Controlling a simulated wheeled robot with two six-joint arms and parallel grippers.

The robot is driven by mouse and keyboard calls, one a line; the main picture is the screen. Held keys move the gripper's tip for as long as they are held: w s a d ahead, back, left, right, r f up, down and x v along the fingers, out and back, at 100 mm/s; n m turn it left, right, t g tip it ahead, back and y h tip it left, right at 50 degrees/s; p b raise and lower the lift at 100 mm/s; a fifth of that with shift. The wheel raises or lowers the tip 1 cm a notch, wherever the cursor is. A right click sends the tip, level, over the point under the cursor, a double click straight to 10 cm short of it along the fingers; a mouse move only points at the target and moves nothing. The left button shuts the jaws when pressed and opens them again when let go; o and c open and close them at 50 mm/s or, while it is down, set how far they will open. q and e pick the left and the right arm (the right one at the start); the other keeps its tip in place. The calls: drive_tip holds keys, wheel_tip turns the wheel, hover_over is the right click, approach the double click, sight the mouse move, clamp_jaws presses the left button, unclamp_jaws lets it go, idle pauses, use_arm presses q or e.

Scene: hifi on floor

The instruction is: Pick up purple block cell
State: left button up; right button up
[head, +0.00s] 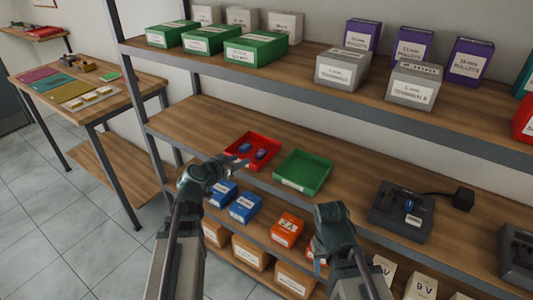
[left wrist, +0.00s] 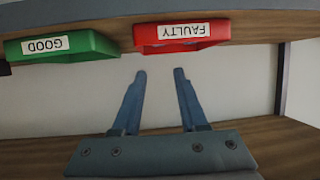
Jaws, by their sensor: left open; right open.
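Two small blue-to-purple cells lie in the red tray (head: 270,141) on the middle shelf: one cell (head: 244,148) at the left and one cell (head: 261,154) nearer the tray's middle. I cannot tell for sure which is the purple block cell. My left gripper (head: 238,163) is open and empty at the red tray's front left edge. In the left wrist view the open fingers (left wrist: 160,73) point toward the red tray (left wrist: 183,45), labelled FAULTY; the cells are hidden there. My right gripper (head: 318,264) is low in front of the shelves, its fingers mostly hidden.
A green tray (head: 318,170) sits right of the red one; its label reads GOOD in the left wrist view (left wrist: 75,45). A black charger (head: 390,218) with a blue cell stands further right. Boxes fill the shelves above and below. A side table (head: 125,96) stands left.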

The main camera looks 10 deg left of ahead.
use_arm(q)
drive_tip(key=b, duration=0.3)
approach(259, 155)
drive_tip(key=w, duration=0.3)
drive_tip(key=shift+w+d+f, duration=0.15)
drive_tip(key=shift+w, duration=0.05)
drive_tip(key=shift+w+d, duration=0.2)
drive_tip(key=shift+w, duration=0.2)
drive_tip(key=shift+w+d+f+b, duration=0.1)
drive_tip(key=shift+w+f+b, duration=0.3)
drive_tip(key=shift+b, duration=0.2)
drive_tip(key=b+x, duration=0.2)
drive_tip(key=x, duration=0.1)
drive_tip(key=shift+w+d+f, duration=0.1)
drive_tip(key=shift+f, duration=0.4)
drive_tip(key=shift+w+d+f, duration=0.1)
drive_tip(key=shift+w, duration=0.2)
drive_tip(key=shift+s, duration=0.1)
clamp_jaws()
